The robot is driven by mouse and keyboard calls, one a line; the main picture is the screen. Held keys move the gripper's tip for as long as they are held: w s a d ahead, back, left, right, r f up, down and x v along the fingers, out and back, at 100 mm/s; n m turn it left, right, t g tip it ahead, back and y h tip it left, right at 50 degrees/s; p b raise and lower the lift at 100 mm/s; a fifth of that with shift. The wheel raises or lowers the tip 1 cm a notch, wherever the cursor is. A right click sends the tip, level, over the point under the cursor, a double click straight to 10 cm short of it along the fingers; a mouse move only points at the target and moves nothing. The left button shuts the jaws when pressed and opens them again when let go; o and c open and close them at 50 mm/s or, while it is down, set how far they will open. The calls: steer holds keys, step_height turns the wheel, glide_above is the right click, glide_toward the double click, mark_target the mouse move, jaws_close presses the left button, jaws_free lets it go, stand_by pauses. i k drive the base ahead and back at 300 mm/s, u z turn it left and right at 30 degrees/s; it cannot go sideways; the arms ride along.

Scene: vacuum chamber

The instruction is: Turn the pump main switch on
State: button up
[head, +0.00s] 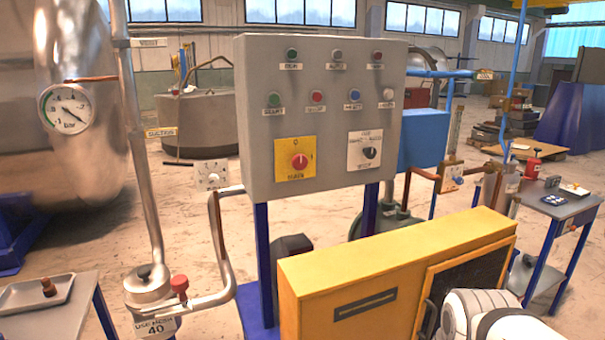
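The grey control panel (332,105) stands upright on blue posts in the middle of the head view. Low on its left half is a yellow plate (283,172) with a red rotary knob (300,161); the label under it seems to read MAIN, and a 0 shows above. The knob's exact pointing direction is too small to tell. To its right, a white plate carries a black selector knob (370,153). Parts of my white arm show at the lower right, well below and right of the panel. My gripper is not in view.
A yellow box (400,270) stands in front of the panel's lower right. Pipework with a red knob (179,284) and a metal tank with a gauge (67,108) are at left. Tables stand at both sides. Several small lamps or buttons line the panel's upper part; the air before its face looks clear.

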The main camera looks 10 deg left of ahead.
mark_target(300, 163)
steer(key=z, duration=0.2)
steer(key=i, duration=0.85)
steer(key=u, duration=0.1)
